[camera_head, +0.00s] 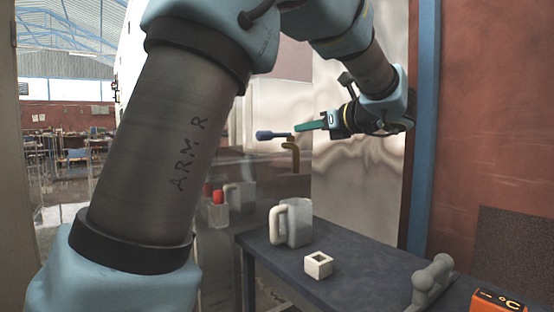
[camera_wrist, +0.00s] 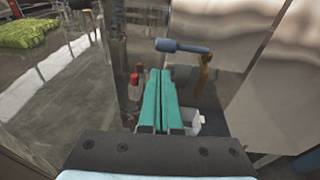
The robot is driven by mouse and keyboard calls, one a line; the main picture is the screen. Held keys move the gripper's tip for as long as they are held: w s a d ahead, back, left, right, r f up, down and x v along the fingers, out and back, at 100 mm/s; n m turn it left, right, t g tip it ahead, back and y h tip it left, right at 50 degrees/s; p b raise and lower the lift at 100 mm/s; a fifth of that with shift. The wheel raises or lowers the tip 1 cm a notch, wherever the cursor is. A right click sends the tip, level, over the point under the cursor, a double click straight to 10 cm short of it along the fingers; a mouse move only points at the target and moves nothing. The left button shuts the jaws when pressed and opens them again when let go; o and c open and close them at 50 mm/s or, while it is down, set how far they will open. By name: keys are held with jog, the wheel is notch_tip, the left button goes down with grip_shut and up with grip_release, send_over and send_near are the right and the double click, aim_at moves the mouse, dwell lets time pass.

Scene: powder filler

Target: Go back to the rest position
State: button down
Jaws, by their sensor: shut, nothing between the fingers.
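My gripper (camera_head: 312,126) is at the end of my raised arm, above the dark table in the head view. Its two green fingers are pressed together with nothing between them. They also show in the wrist view (camera_wrist: 159,85), pointing away from the camera. A blue-handled lever (camera_head: 272,135) on a brass-coloured mount (camera_head: 291,156) is close to the fingertips in the head view. In the wrist view the blue handle (camera_wrist: 182,47) appears just beyond the fingertips. I cannot tell whether they touch.
A grey jug (camera_head: 298,222) with a pale handle and a small white hollow block (camera_head: 318,265) are on the dark table (camera_head: 262,246). A grey tool (camera_head: 432,282) and an orange device (camera_head: 497,302) are at the right. A blue post (camera_head: 424,130) stands beside my forearm. Glassy panels are behind.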

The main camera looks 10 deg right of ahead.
jog(key=s+a+f+n+g+h, duration=0.2)
jog(key=a+f+n+g, duration=0.65)
jog(key=a+f, duration=1)
jog(key=s+a+f+n+g+h, duration=0.2)
jog(key=s+f+n, duration=0.4)
jog(key=n, duration=0.4)
jog(key=s+a+f+n+g+h+p, duration=0.1)
jog(key=s+a+f+n+h, duration=0.3)
jog(key=s+f+n, duration=0.3)
jog(key=a+f+n, duration=0.1)
jog(key=n, duration=0.2)
jog(key=shift+a+g+h, duration=0.15)
jog(key=shift+g+h, duration=0.15)
jog(key=shift+g, duration=0.05)
